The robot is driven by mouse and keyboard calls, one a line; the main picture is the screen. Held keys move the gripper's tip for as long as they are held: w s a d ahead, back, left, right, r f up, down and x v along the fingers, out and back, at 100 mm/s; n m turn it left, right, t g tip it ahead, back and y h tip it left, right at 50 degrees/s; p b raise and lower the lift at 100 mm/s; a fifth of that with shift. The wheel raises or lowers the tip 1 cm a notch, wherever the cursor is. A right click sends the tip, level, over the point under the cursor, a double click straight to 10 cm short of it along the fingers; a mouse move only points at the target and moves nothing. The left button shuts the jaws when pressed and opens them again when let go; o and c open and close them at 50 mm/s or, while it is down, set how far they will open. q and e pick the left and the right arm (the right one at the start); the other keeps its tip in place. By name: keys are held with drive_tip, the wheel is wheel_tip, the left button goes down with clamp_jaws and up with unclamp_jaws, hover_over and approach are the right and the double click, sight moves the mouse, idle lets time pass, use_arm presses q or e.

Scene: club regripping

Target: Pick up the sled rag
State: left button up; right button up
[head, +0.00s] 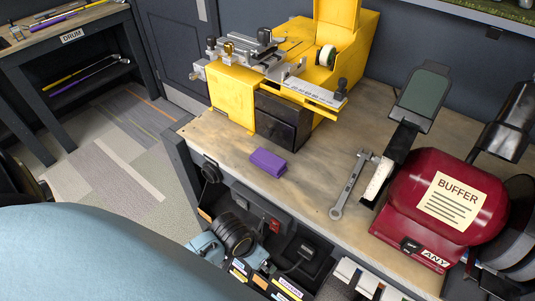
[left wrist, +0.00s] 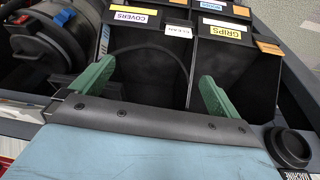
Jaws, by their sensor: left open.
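A small folded purple cloth, which looks like the sled rag (head: 268,162), lies flat on the wooden bench (head: 310,190) near its front edge, in front of the yellow machine. Nothing touches it. In the left wrist view my left gripper (left wrist: 153,88) shows two green fingers spread wide apart with nothing between them. The fingers point at black bins below the bench top. The rag is not in the left wrist view, and my left fingers do not show in the head view. My right gripper is in neither view.
The yellow machine (head: 236,96) stands behind the rag. A wrench (head: 349,186) and the red buffer (head: 445,195) are to its right. Labelled black bins (left wrist: 225,60) and a round black item (head: 234,236) sit below the bench's front edge. Bench around the rag is clear.

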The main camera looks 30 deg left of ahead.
use_arm(q)
wheel_tip(320, 180, up, 11)
drive_tip(key=w+d+p, duration=0.2)
drive_tip(key=w, duration=0.1)
drive_tip(key=shift+m+g, duration=0.5)
drive_tip(key=shift+g, duration=0.3)
drive_tip(key=w+a+r, duration=0.1)
drive_tip(key=w+r, duration=0.1)
drive_tip(key=w, duration=0.1)
drive_tip(key=w+a+r, duration=0.1)
drive_tip(key=w+r, duration=0.2)
drive_tip(key=w, duration=0.1)
drive_tip(key=w+a+r, duration=0.1)
drive_tip(key=w+r, duration=0.1)
drive_tip(key=w, duration=0.2)
drive_tip(key=shift+a+r+p, duration=0.2)
drive_tip(key=shift+a+p, duration=0.1)
drive_tip(key=shift+a, duration=0.05)
wheel_tip(320, 180, up, 8)
drive_tip(key=n+g+y, duration=0.1)
drive_tip(key=n, duration=0.1)
hover_over(264, 161)
drive_tip(key=f, duration=0.7)
drive_tip(key=shift+w+f, duration=0.2)
drive_tip(key=shift+f, duration=0.15)
drive_tip(key=shift+s+f, duration=0.15)
drive_tip(key=shift+f, duration=1.2)
drive_tip(key=shift+s+f, duration=0.1)
drive_tip(key=shift+f, duration=1.25)
drive_tip(key=c, duration=0.6)
